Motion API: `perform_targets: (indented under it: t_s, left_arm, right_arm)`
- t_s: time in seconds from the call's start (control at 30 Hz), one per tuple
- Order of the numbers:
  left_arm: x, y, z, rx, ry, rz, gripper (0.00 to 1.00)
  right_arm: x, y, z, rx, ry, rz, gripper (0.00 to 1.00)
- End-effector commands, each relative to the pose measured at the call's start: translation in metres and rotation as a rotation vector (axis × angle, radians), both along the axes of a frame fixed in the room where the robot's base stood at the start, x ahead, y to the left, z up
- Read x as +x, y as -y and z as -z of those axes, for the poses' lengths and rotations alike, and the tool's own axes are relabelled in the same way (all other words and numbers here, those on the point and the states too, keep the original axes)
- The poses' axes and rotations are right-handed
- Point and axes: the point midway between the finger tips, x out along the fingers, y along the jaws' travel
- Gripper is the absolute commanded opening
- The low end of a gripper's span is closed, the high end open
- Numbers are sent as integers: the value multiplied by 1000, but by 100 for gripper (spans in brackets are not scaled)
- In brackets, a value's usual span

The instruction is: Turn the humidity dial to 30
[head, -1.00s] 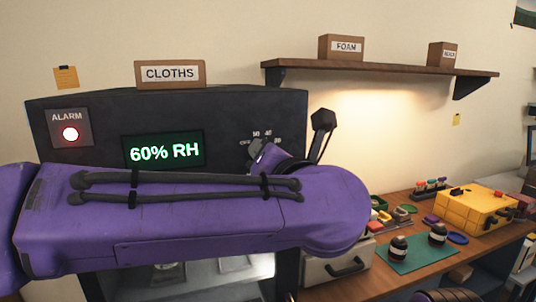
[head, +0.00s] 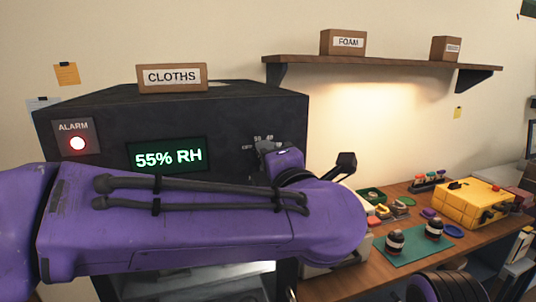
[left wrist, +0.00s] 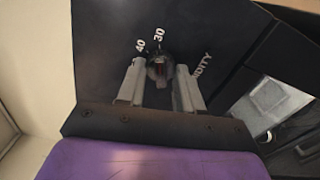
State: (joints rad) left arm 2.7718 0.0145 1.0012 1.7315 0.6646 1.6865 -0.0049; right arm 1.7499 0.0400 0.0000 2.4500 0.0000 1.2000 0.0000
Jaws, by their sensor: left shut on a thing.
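The dark cabinet (head: 95,137) fills the left of the head view. Its green display (head: 168,157) reads 55% RH. The humidity dial (left wrist: 160,68) sits between my left gripper's fingers in the left wrist view, with the marks 40 and 30 printed beside it and part of the word HUMIDITY to its right. My left gripper (left wrist: 160,88) is shut on the dial. In the head view my purple arm and gripper cover most of the dial, and I cannot read its pointer clearly. My right gripper is not in view.
A CLOTHS box (head: 172,78) stands on the cabinet. To the right, a workbench holds a green mat (head: 412,250) with lens parts, a yellow case (head: 472,205) and small trays. A wooden shelf (head: 385,67) hangs above.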

Motion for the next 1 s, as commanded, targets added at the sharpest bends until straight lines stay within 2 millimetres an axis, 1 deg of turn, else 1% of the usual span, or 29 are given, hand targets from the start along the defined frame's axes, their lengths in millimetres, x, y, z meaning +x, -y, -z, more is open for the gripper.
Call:
perform_targets:
  t_s: [0.03, 0.23, 0.63, 0.67, 0.7, 0.73, 1.0]
  left_arm:
    - [0, 0, -4, 12, 3, 2, 5]
    - [0, 0, -3, 43, -7, 2, 5]
    - [0, 0, -3, 47, -10, 2, 5]
    - [0, 0, -3, 47, -10, 2, 42]
    - [0, 0, -3, 47, -10, 2, 55]
    - [0, 0, -3, 47, -10, 1, 61]
    - [-1, 0, -1, 47, -13, 1, 61]
  right_arm:
    - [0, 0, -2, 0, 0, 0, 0]
    - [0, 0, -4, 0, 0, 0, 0]
    - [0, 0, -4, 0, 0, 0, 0]
    - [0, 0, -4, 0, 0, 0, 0]
    - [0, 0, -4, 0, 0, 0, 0]
    - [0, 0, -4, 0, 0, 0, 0]
    - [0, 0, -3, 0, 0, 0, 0]
